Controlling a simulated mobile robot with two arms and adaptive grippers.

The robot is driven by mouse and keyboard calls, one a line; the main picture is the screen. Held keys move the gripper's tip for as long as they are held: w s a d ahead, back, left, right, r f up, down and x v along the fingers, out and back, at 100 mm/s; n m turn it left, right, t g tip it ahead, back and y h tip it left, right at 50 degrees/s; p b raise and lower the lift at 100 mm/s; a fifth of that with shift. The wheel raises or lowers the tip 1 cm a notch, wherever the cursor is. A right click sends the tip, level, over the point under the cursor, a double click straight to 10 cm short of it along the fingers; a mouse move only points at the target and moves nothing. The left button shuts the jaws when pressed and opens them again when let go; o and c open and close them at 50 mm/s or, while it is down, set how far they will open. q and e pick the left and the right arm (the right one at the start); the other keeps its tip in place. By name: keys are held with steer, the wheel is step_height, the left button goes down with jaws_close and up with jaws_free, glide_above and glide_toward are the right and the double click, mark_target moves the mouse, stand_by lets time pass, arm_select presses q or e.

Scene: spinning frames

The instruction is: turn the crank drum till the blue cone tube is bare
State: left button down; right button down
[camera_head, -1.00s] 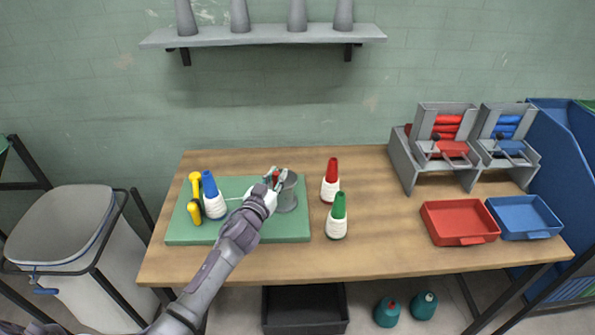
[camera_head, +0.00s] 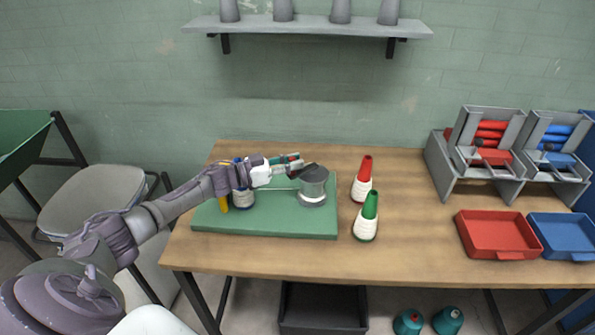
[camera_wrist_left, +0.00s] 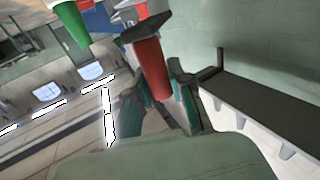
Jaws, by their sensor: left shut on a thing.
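The grey crank drum (camera_head: 313,181) stands on a green board (camera_head: 275,224), with a pale band around its lower part. My left gripper (camera_head: 295,164) is at the drum's upper left, shut on the crank's red handle (camera_wrist_left: 151,72), which shows between its fingers in the left wrist view. The dark crank arm (camera_wrist_left: 143,35) joins the handle's end. The blue cone tube stands left of the drum, largely hidden behind my left arm; its white yarn (camera_head: 243,199) still shows around it. A pale thread (camera_head: 278,189) runs from it to the drum. My right gripper is out of view.
A red cone (camera_head: 364,178) and a green cone (camera_head: 367,216), both with white yarn, stand right of the board. A yellow object (camera_head: 224,204) is left of the blue cone. Red (camera_head: 499,253) and blue (camera_head: 568,255) trays lie farther right. A shelf (camera_head: 310,27) hangs above.

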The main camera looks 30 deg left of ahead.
arm_select(q)
steer(key=shift+a+h, duration=0.1)
steer(key=shift+h, duration=0.2)
steer(key=c, duration=1)
jaws_free()
steer(key=shift+w, duration=0.1)
steer(key=shift+v, duration=3.75)
steer(key=shift+r, duration=0.1)
steer(key=shift+c, duration=0.2)
